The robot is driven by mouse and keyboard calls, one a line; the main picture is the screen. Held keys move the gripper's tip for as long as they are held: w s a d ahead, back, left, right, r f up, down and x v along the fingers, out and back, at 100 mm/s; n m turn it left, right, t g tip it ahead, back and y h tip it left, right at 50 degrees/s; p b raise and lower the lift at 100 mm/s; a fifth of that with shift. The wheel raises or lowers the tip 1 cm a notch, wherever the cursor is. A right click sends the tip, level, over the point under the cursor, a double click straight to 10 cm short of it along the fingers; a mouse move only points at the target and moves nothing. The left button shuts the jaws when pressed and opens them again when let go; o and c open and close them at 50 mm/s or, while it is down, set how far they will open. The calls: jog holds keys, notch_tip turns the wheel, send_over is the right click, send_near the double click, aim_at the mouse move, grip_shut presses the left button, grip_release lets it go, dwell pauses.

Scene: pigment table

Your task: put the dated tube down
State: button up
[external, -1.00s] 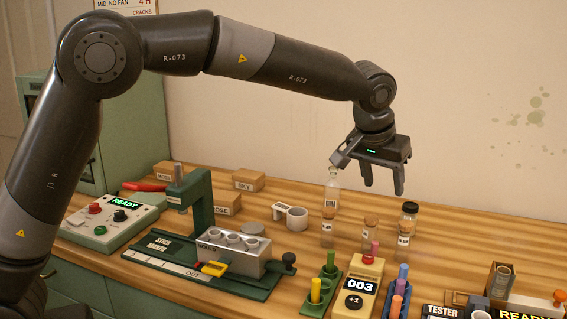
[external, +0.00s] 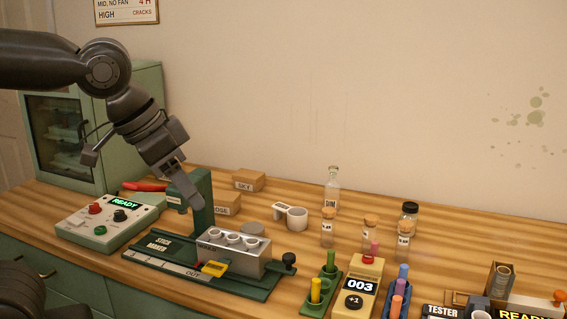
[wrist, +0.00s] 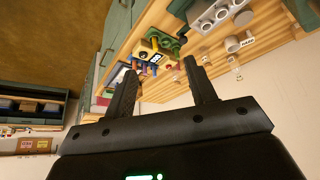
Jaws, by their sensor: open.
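My gripper (external: 188,197) is at the left, above and behind the green stick maker (external: 157,242); its near finger points down to the right. In the wrist view my gripper (wrist: 160,70) shows two separated fingers with nothing between them. No tube with a readable date shows, so I cannot tell which one is the dated tube. A grey-brown cylinder (external: 500,281) stands in a holder at the right.
A clear bottle (external: 332,190) and a white cup (external: 297,218) stand behind. A control box (external: 104,224) shows READY. The back right tabletop is clear.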

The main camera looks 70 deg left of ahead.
jog(key=s+f+m, duration=0.1)
jog(key=s+f, duration=0.2)
jog(key=s, duration=0.4)
jog(key=shift+d+f, duration=0.25)
jog(key=shift+f, duration=0.1)
